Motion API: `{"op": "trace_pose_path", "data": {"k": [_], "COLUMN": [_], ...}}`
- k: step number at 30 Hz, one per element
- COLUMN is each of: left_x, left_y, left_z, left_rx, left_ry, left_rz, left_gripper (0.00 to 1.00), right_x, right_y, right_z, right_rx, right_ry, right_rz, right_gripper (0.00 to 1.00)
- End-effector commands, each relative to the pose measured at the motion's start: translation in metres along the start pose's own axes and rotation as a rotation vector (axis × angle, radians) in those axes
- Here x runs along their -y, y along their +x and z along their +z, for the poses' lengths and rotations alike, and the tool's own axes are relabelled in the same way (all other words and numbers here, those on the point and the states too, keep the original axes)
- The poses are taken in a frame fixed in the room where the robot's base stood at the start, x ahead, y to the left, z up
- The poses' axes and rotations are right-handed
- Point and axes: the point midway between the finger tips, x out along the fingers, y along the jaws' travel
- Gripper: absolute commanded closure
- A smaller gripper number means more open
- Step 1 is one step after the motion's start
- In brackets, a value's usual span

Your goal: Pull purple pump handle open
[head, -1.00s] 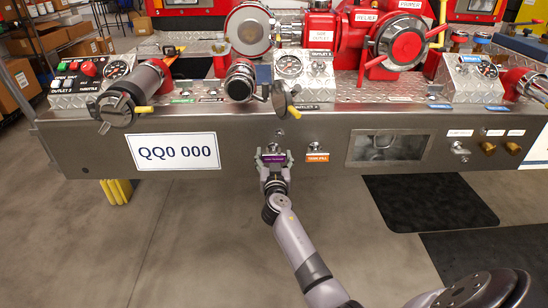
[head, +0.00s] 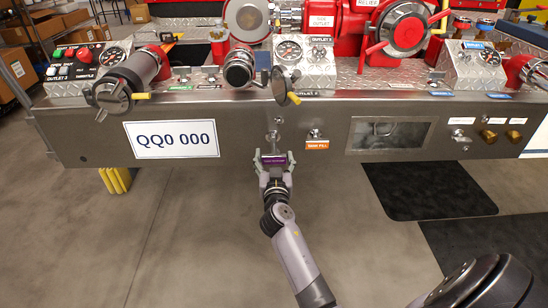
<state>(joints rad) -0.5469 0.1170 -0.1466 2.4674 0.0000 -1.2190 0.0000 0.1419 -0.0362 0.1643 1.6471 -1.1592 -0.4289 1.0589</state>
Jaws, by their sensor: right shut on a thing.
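The purple pump handle (head: 274,160) is a small purple label plate in front of the steel bumper, in the middle of the head view. A short rod (head: 273,137) shows between the bumper face and the handle. My right gripper (head: 274,163) is shut on the purple handle from below, one finger at each side of it. Its fingers hide the lower part of the handle. My left gripper is not in view.
The steel bumper (head: 240,120) spans the view. An orange-labelled handle (head: 317,144) sits just right of the purple one. A white number plate (head: 171,139) is to the left.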

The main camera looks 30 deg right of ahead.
Motion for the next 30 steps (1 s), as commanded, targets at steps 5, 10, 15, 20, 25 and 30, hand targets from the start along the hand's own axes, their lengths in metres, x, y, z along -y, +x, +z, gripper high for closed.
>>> {"op": "trace_pose_path", "data": {"k": [5,10,15,20,25,30], "left_x": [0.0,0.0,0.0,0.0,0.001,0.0], "left_y": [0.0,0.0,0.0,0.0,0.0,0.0], "left_z": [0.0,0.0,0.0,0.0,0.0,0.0], "left_rx": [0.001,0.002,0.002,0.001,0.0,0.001], "left_ry": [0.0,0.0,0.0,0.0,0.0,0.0], "left_rz": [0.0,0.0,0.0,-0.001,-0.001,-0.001], "left_gripper": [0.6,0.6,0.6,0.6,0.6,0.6], "right_x": [0.001,0.001,0.001,0.001,0.001,0.001], "right_y": [-0.002,-0.002,-0.001,-0.001,-0.015,-0.045], "right_z": [0.005,0.004,0.003,0.003,0.004,0.004], "right_rx": [0.01,0.007,0.006,0.005,0.007,0.009], "right_ry": [-0.003,-0.002,-0.002,-0.001,0.001,0.002], "right_rz": [-0.001,-0.001,0.0,0.0,-0.001,-0.001], "right_gripper": [0.28,0.17,0.13,0.13,0.13,0.13]}}
